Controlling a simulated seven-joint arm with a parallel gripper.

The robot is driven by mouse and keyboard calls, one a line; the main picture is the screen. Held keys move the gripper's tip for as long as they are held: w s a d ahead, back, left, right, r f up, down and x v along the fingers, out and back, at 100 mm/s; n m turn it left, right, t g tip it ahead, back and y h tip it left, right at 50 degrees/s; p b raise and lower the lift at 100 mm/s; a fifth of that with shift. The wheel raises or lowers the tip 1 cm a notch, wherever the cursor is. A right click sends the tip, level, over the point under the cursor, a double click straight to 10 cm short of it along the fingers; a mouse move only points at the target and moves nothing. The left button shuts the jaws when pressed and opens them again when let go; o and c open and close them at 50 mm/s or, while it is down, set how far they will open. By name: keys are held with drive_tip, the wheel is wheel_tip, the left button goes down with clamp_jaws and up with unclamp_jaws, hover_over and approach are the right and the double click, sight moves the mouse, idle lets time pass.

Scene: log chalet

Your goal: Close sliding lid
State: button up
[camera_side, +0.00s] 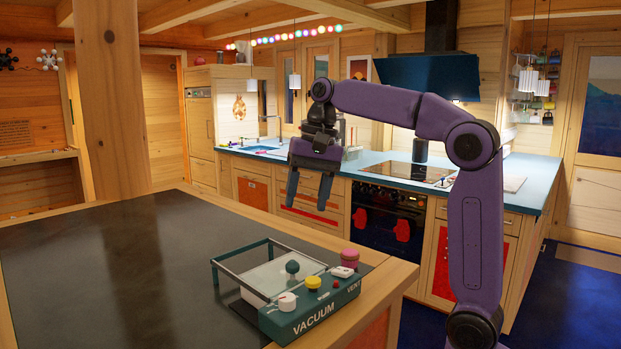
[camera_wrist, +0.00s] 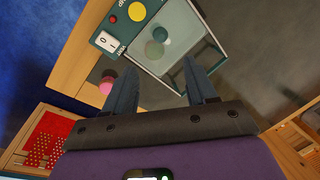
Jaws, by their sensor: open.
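A teal vacuum box (camera_side: 310,312) with "VACUUM" and "VENT" lettering stands near the front corner of the dark counter. Its thin dark frame (camera_side: 228,256) surrounds a pale panel (camera_side: 262,282); how far the lid covers the opening is unclear. A dark green round knob (camera_side: 292,267) stands at the panel, near the control strip. It also shows in the wrist view (camera_wrist: 154,50), with a paler round shape beside it. My gripper (camera_side: 309,190) is open and empty, pointing down, well above and behind the box. In the wrist view my gripper (camera_wrist: 157,75) has its fingers spread below the knob.
The control strip carries a white dial (camera_side: 287,301), a yellow button (camera_side: 313,283) and a white switch (camera_side: 342,272). A pink round object (camera_side: 349,257) is behind the strip. The dark counter (camera_side: 110,270) is clear to the left. A wooden post (camera_side: 112,100) rises at the counter's back.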

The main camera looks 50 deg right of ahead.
drive_tip(key=shift+s+d+r, duration=0.1)
drive_tip(key=shift+d+r, duration=0.05)
drive_tip(key=shift+r, duration=0.75)
drive_tip(key=shift+s+d+r, duration=0.1)
drive_tip(key=shift+d+r, duration=0.05)
drive_tip(key=shift+r, duration=0.7)
drive_tip(key=shift+a, duration=0.1)
drive_tip(key=s+a+f+n+g, duration=0.1)
drive_tip(key=s+a+f+n, duration=0.7)
drive_tip(key=s+f+n, duration=0.3)
drive_tip(key=s+d+f+n, duration=0.2)
drive_tip(key=s+f+n, duration=0.2)
drive_tip(key=s+f, duration=0.3)
drive_tip(key=s+d+f+n+h, duration=0.1)
drive_tip(key=s+d+f+n, duration=0.1)
drive_tip(key=s+f+n, duration=0.2)
drive_tip(key=s+f, duration=0.3)
drive_tip(key=s, duration=0.3)
drive_tip(key=shift+s+n, duration=0.4)
